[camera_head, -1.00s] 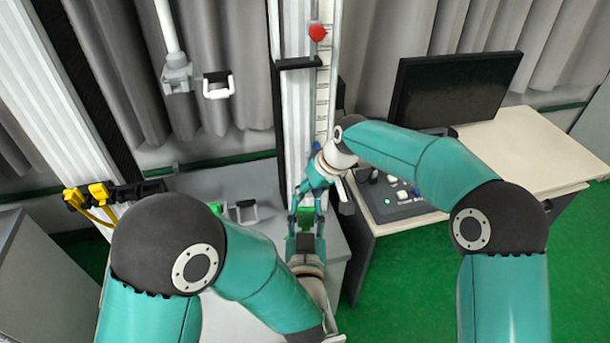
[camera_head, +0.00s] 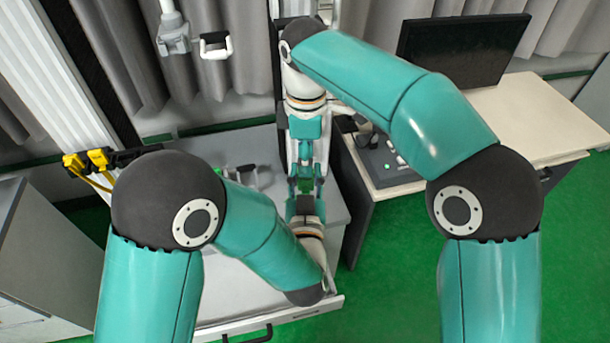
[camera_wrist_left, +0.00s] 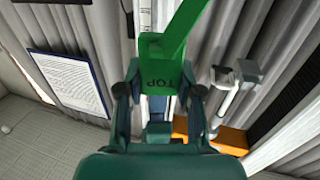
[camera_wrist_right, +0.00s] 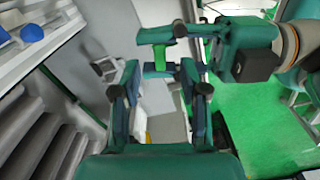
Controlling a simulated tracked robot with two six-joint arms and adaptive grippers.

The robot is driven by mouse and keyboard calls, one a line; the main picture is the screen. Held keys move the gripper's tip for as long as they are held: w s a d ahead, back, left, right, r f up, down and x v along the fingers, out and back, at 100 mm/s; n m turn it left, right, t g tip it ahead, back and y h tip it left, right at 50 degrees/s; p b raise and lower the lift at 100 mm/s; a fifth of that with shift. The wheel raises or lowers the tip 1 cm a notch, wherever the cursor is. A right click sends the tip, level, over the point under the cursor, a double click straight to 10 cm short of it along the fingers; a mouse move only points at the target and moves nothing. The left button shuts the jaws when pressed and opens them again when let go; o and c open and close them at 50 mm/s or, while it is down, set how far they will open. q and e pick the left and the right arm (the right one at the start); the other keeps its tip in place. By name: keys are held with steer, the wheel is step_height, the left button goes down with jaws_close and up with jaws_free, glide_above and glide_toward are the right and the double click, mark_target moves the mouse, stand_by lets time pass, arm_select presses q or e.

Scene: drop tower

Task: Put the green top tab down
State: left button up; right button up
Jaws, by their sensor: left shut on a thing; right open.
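The green top tab is in the left wrist view (camera_wrist_left: 172,78), with the letters TOP on its face. My left gripper (camera_wrist_left: 160,95) is shut on it, one finger at each side. In the head view the tab (camera_head: 306,186) is a small green patch between the two grippers, mostly hidden. My right gripper (camera_head: 305,172) comes down from above, facing my left gripper (camera_head: 304,194). In the right wrist view my right gripper (camera_wrist_right: 160,92) is open, and the tab (camera_wrist_right: 160,58) shows just beyond its fingertips, between the left fingers. I cannot tell whether the right fingers touch it.
A grey bench (camera_head: 335,215) lies below the grippers. A desk (camera_head: 520,150) with a monitor (camera_head: 460,48) and a control box (camera_head: 385,165) stands at right. A white handle (camera_head: 215,45) hangs behind. Green floor (camera_head: 400,270) is open at front right.

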mark_target(306, 188)
step_height(306, 188, down, 8)
steer(key=shift+r, duration=0.2)
jaws_close()
arm_select(q)
steer(key=o, duration=1)
steer(key=shift+a+f, duration=0.1)
steer(key=shift+f, duration=0.05)
